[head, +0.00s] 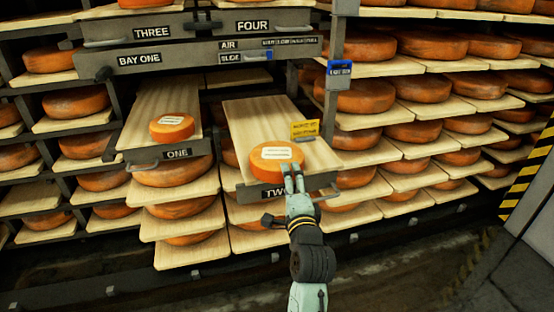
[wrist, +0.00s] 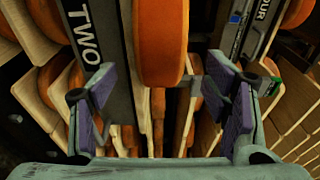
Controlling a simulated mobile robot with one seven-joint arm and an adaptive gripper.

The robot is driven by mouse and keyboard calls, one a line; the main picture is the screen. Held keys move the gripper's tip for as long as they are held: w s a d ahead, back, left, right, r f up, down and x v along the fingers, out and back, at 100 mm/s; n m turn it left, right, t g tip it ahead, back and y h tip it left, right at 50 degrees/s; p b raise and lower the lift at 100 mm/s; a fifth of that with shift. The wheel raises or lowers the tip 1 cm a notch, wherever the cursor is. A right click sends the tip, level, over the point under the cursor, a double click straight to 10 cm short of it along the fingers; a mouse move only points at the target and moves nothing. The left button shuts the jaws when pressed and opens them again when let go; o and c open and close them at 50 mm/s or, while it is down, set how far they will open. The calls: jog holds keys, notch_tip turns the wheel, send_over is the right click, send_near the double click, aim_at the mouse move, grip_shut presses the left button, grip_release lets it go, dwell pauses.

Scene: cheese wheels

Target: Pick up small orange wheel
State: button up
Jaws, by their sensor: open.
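An orange wheel (head: 266,167) with a white label lies flat on the pulled-out wooden board marked TWO (head: 239,119). A smaller-looking orange wheel (head: 172,131) with a white label lies on the board marked ONE (head: 162,96). My gripper (head: 292,178) is at the front edge of board TWO, in front of its wheel, and overlaps the wheel's right side in the head view. In the wrist view my gripper (wrist: 160,88) is open with its purple pads wide apart. An orange wheel (wrist: 163,42) shows ahead between the fingers; whether they touch it cannot be told.
A yellow card (head: 305,130) stands at board TWO's right edge. The TWO front plate (wrist: 88,50) is close to the left finger. Shelves of larger wheels (head: 425,88) surround the boards. A grey post (head: 334,90) rises to the right; open floor lies in front.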

aim_at(277, 161)
jog(key=w, duration=0.4)
jog(key=shift+a+p, duration=0.35)
jog(key=shift+a, duration=0.05)
jog(key=shift+c, duration=0.5)
grip_shut()
jog(key=shift+r, duration=0.2)
